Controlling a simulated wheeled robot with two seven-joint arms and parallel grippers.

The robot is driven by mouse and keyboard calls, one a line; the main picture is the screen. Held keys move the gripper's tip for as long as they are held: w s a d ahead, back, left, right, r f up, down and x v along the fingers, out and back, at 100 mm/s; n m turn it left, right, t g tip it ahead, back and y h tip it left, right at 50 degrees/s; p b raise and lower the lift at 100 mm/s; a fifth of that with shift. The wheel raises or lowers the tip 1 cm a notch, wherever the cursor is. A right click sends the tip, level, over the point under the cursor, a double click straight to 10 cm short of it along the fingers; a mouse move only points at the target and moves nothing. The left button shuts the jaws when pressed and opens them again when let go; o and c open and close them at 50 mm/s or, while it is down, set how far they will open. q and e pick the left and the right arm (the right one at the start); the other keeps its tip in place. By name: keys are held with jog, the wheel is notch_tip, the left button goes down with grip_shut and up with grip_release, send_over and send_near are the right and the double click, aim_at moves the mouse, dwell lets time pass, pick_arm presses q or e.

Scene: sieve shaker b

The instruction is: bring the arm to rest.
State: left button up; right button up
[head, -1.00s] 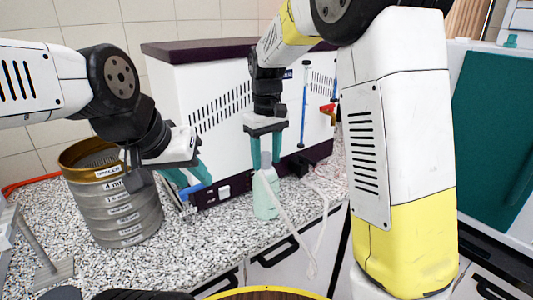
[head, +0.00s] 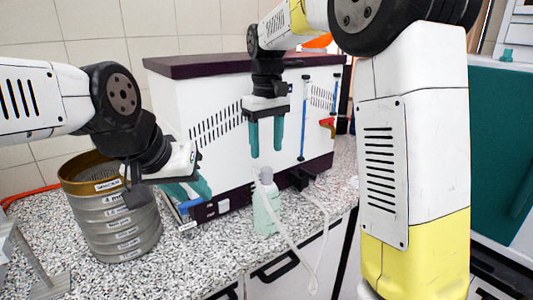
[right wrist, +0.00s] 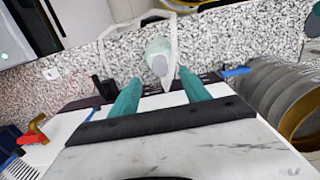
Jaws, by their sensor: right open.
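My right gripper (head: 266,154) hangs pointing down above a pale green bottle (head: 265,212) in the head view. Its two teal fingers are apart and nothing is between them. In the right wrist view the bottle (right wrist: 159,57) shows beyond the open fingertips, apart from them. It stands upright on the speckled counter (head: 190,262), with a thin white tube at its top. My left gripper (head: 194,196) is at the left, near a blue part at the front of the white machine (head: 215,110). Whether its teal fingers hold anything is unclear.
A stack of metal sieves (head: 118,222) with a brass top stands left of my left gripper. The white machine with a dark lid stands behind both grippers. The counter's front edge runs just before the bottle.

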jog(key=s+d+m+t+y, duration=0.1)
jog(key=s+d+m+t, duration=0.2)
jog(key=s+d, duration=0.4)
jog(key=s+d+f+m+t+y, duration=0.1)
jog(key=s+d+m+t, duration=0.2)
jog(key=s+d, duration=0.4)
jog(key=s, duration=0.5)
jog(key=shift+s+m, duration=0.3)
